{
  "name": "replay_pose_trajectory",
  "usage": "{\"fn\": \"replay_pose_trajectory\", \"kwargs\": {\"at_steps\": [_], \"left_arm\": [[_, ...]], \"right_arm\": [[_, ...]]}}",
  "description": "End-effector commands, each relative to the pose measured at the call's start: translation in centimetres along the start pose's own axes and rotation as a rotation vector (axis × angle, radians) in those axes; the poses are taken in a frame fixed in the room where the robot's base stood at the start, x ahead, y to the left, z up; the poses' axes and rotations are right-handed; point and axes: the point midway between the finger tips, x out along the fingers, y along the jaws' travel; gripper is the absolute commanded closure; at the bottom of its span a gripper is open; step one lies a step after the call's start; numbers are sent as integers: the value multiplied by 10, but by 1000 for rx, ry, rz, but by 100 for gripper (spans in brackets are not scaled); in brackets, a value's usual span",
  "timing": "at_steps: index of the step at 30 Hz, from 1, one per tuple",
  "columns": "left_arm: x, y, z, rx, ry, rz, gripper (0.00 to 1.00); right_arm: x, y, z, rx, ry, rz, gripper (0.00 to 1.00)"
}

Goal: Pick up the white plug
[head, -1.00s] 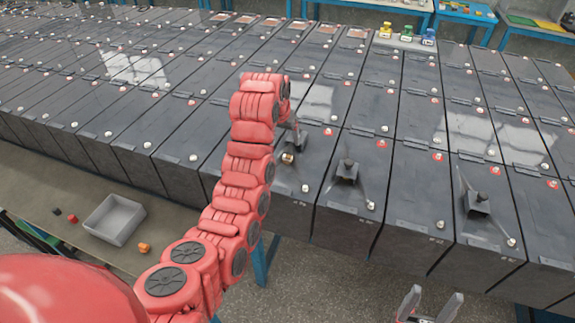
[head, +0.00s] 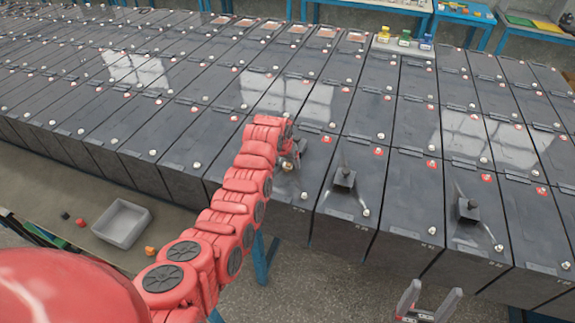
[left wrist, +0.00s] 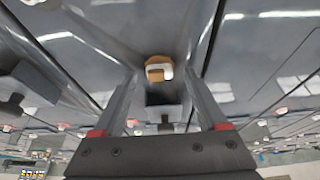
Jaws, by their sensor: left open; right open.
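My left gripper (head: 297,152) is low over the top of a dark grey battery. In the left wrist view its two fingers (left wrist: 161,80) are apart. A small plug with a white and tan top (left wrist: 158,70) shows between the fingertips, on a dark block-like fitting. I cannot tell whether the fingers touch it. In the head view a tan-looking cap (head: 288,166) shows just below this gripper. White plugs (head: 306,195) also sit on the other batteries. My right gripper (head: 428,304) is open and empty at the bottom, over the floor in the picture.
Rows of dark batteries (head: 410,190) fill the scene. Dark fittings with slanted bars stand on two nearby tops (head: 345,178) (head: 467,209). A grey bin (head: 122,222) and small coloured pieces lie on a bench at left. Coloured items (head: 404,38) stand at the back.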

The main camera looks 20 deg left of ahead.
Motion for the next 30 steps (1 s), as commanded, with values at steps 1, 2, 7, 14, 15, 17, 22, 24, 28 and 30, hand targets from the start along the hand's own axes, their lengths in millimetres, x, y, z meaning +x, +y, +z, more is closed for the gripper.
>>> {"fn": "replay_pose_trajectory", "kwargs": {"at_steps": [1, 2, 7, 14, 15, 17, 22, 24, 28, 30], "left_arm": [[0, 0, 0, 0, -1, 0, 25], [1, 0, 0, -1, -1, 0, 25], [1, 0, 0, -1, 0, 0, 30], [0, 0, 0, -1, 0, 0, 72], [0, 0, 0, -1, -1, 0, 79], [1, 0, 0, -1, -1, 0, 90], [1, 0, 0, -1, -1, 0, 100], [1, 0, 0, -1, -1, 0, 100], [0, 0, 0, -1, -1, 0, 100], [-1, 0, -1, -1, 1, 0, 100]], "right_arm": [[0, 0, 0, 0, 0, 0, 34], [0, 0, 0, 0, 0, 0, 34], [0, 0, 0, 0, 0, 0, 34], [0, 0, 0, 0, 0, 0, 34], [0, 0, 0, 0, 0, 0, 34], [0, 0, 0, 0, 0, 0, 34], [0, 0, 0, 0, 0, 0, 34], [0, 0, 0, 0, 0, 0, 34], [-1, 0, 0, 0, 0, 0, 34], [-3, 0, 0, 0, 0, 0, 34]]}}
